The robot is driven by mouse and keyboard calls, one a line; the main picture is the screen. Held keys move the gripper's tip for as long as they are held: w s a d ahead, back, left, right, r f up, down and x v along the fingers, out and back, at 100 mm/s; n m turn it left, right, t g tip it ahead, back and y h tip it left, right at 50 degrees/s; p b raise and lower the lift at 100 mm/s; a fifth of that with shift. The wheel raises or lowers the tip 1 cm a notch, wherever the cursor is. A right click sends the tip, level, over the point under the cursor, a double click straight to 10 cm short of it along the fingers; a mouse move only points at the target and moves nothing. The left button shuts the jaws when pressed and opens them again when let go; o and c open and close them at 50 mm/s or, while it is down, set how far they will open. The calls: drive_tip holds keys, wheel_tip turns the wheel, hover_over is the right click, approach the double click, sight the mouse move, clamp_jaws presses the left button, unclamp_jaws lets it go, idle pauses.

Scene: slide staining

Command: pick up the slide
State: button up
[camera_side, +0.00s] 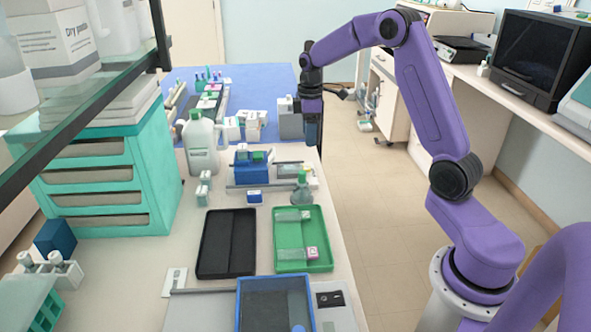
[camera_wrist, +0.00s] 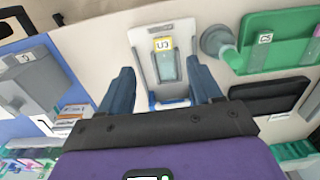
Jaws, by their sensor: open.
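A clear glass slide (camera_wrist: 167,68) with a yellow-edged label reading U3 lies on a pale holder (camera_wrist: 140,57) in the wrist view. My gripper (camera_wrist: 159,70) is open, with one dark finger on each side of the slide in that picture. The fingers look apart from it, and nothing is between them in grip. In the side view my gripper (camera_side: 312,138) points down, raised near the right edge of the bench.
A green tray (camera_side: 283,266) holds slides, one with a pink label (camera_side: 312,253). A black tray (camera_side: 203,257) lies to its left. A small flask (camera_side: 302,190), a blue rack (camera_side: 241,173) and a large jug (camera_side: 201,150) stand behind. Floor is open right of the bench.

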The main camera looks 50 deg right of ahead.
hover_over(309, 166)
wheel_tip(309, 166, down, 4)
drive_tip(key=shift+a+f, duration=0.1)
drive_tip(key=shift+f, duration=0.1)
drive_tip(key=shift+s+f, duration=0.15)
drive_tip(key=shift+f, duration=1.2)
drive_tip(key=shift+s+f, duration=0.1)
drive_tip(key=shift+f, duration=1.2)
drive_tip(key=c, duration=1.2)
